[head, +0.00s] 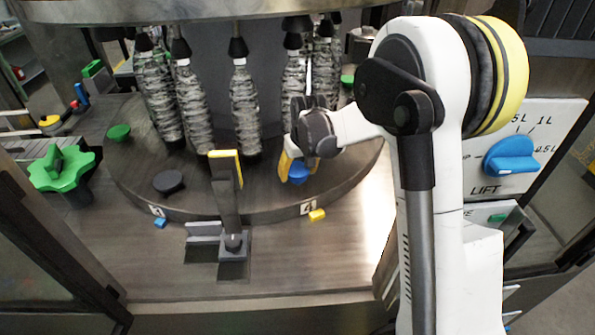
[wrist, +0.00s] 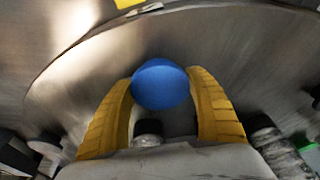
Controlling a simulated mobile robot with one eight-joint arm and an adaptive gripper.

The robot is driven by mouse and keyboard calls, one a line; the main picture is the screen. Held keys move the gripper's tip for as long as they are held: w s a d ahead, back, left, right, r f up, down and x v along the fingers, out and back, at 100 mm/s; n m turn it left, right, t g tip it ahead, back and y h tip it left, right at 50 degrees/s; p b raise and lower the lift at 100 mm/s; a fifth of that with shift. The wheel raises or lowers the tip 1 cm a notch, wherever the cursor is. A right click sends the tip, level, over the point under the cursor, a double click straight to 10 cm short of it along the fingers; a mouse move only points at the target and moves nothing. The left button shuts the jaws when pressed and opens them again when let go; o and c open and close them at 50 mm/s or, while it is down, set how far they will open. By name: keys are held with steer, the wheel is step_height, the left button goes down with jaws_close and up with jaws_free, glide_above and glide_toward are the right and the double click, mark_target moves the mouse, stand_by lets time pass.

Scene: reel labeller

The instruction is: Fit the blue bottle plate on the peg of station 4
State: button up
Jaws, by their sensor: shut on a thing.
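The blue bottle plate (head: 298,173) is a small round disc. It is held between the yellow fingers of my gripper (head: 297,168), just behind the label 4 (head: 308,208) on the round turntable (head: 262,200). In the wrist view the blue plate (wrist: 160,85) sits between the two yellow fingers of my gripper (wrist: 162,80), which close on its sides. The peg of station 4 cannot be seen. I cannot tell whether the plate touches the turntable or is above it.
Several patterned bottles (head: 246,105) hang over the turntable close to my gripper. A dark plate (head: 169,182) and a green plate (head: 119,132) sit on other stations. An upright bracket with a yellow edge (head: 226,185) stands left of my gripper. A green star knob (head: 64,170) is at left.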

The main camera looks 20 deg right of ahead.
steer(key=shift+f+b, duration=0.75)
steer(key=shift+f, duration=0.3)
steer(key=o, duration=1.3)
steer(key=shift+r, duration=0.1)
steer(key=v, duration=1.2)
steer(key=s+f+t+b, duration=0.1)
steer(key=s+f+b, duration=0.2)
steer(key=s, duration=0.6)
steer(key=s+f+m+t+b, duration=0.1)
steer(key=s+f+b, duration=0.2)
steer(key=s, duration=0.6)
steer(key=s+f+t+b, duration=0.2)
steer(key=s+f+b, duration=0.2)
steer(key=s+b, duration=0.3)
steer(key=shift+s+a, duration=0.2)
steer(key=shift+s, duration=0.75)
